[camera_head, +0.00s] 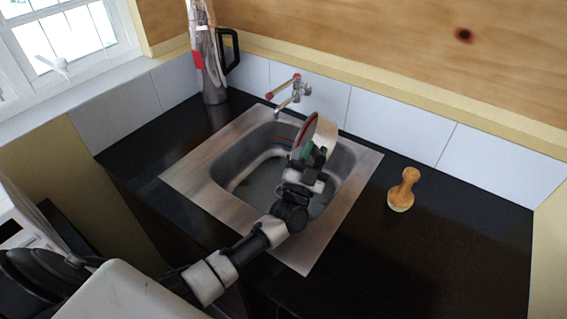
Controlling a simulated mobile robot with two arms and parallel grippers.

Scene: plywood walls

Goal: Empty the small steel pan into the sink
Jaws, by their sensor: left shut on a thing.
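The steel sink (226,204) is set into the black counter, and its basin shows behind and around my left arm. My left gripper (307,156) is over the right part of the basin, shut on what looks like the small steel pan (326,138). The pan is tilted steeply, almost on edge, with a reddish curved edge on its left and a beige, reflective-looking side on its right. The gripper hides its lower part. I cannot see whether anything is in the pan. My right gripper is not in view.
A tap (289,91) stands behind the sink. A tall metal container with a black handle (213,75) stands at the back left corner. A wooden tamper-like object (404,190) stands right of the sink. The front right counter (430,260) is clear.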

